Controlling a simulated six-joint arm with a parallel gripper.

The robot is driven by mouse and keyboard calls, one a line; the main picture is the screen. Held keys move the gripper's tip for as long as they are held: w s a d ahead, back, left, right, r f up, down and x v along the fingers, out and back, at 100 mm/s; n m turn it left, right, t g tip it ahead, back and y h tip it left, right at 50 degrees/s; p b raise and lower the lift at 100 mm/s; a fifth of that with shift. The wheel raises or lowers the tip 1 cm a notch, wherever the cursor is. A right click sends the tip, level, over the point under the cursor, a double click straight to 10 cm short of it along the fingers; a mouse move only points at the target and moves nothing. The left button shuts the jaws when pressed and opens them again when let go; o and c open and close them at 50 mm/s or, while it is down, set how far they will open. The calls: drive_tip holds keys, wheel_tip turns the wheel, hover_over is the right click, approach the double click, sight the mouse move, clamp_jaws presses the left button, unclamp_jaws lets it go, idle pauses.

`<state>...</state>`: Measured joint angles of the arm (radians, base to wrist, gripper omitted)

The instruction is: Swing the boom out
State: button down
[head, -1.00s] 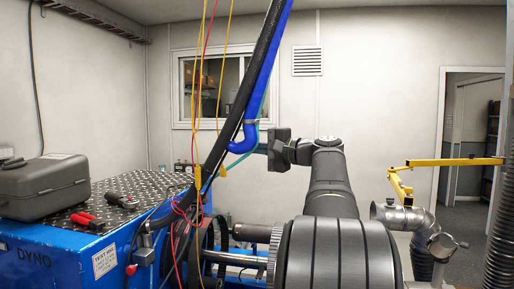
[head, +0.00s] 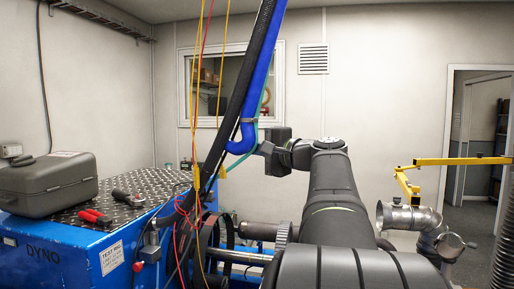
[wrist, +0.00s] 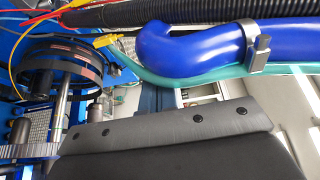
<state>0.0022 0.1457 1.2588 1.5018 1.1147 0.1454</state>
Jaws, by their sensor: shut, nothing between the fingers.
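A yellow jointed boom (head: 460,161) reaches in from the right edge of the head view and ends in a bent yellow link above a silver duct elbow. My gripper (head: 260,149) is far to its left, at mid-height, pointing left beside the hanging blue hose (head: 247,130). Its fingers look shut and empty, though they are small and partly obscured. In the wrist view the blue hose (wrist: 225,42) and a teal line (wrist: 190,80) pass close by, with a metal clamp on the hose. The boom is not visible there. I cannot tell whether the gripper touches the hose.
A black hose (head: 240,95) and red and yellow cables hang beside the blue one. A blue dyno bench (head: 75,255) with a grey case (head: 45,183) stands at left. A silver duct (head: 405,217) is below the boom.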

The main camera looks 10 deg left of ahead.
drive_tip(key=s+a+m+t, duration=0.1)
drive_tip(key=s+a, duration=0.2)
drive_tip(key=s, duration=0.8)
drive_tip(key=shift+h, duration=0.4)
drive_tip(key=shift+a, duration=0.1)
drive_tip(key=s+d+r, duration=0.1)
drive_tip(key=d+r, duration=1)
wheel_tip(320, 180, down, 14)
drive_tip(key=r+n+g+y, duration=0.1)
drive_tip(key=n+g+y, duration=0.25)
drive_tip(key=g, duration=0.35)
drive_tip(key=s+a+r, duration=0.1)
drive_tip(key=s+a, duration=0.1)
drive_tip(key=a, duration=1.1)
drive_tip(key=shift+s+r, duration=0.25)
